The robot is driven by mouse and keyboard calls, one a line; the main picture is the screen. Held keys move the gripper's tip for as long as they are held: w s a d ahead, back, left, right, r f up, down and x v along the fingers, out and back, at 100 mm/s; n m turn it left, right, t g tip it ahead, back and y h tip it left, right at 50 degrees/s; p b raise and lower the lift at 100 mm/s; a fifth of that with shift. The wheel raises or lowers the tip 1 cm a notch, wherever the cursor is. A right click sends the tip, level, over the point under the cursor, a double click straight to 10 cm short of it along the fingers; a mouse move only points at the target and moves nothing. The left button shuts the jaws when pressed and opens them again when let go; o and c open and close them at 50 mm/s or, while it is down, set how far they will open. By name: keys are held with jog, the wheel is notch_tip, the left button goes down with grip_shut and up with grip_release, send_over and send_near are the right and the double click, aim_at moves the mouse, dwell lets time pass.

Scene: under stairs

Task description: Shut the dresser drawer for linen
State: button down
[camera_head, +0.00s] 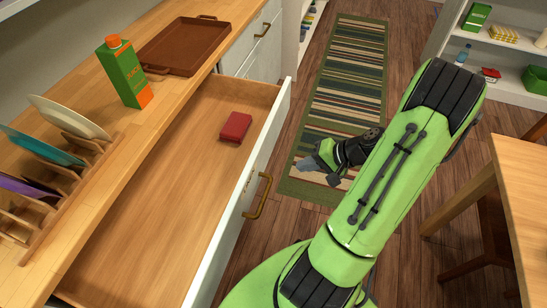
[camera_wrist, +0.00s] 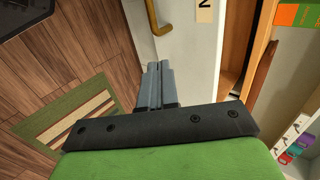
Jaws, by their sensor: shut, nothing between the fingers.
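The dresser drawer (camera_head: 190,185) is pulled far out, showing its wooden inside. Its white front (camera_head: 275,145) has a brass handle (camera_head: 258,197) and a small label. A red block-like item (camera_head: 235,127) lies inside the drawer. My gripper (camera_head: 316,161) is out over the striped rug, to the right of the drawer front. In the wrist view the grey fingers (camera_wrist: 155,84) are shut and empty, pointing toward the white front (camera_wrist: 190,60), with the handle (camera_wrist: 157,18) and part of the label (camera_wrist: 206,10) beyond. I cannot tell whether the fingertips touch the front.
The wooden counter (camera_head: 115,170) holds a green-orange juice carton (camera_head: 123,75), a brown tray (camera_head: 185,45) and a plate rack (camera_head: 70,190). Another drawer front (camera_head: 263,38) is beyond. A table (camera_head: 525,190) stands at right. The striped rug (camera_head: 345,70) lies on open floor.

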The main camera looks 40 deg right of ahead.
aim_at(260, 170)
jog(key=b+x, duration=0.1)
jog(key=x, duration=0.3)
jog(key=r+b+x, duration=0.1)
jog(key=x, duration=0.3)
jog(key=w+a+b+x, duration=0.1)
jog(key=x, duration=0.2)
jog(key=shift+w+a+r+b, duration=0.1)
jog(key=shift+w+a+b, duration=0.1)
jog(key=shift+w+b, duration=0.15)
jog(key=shift+w+a, duration=0.1)
jog(key=shift+w, duration=0.05)
jog(key=shift+w, duration=0.15)
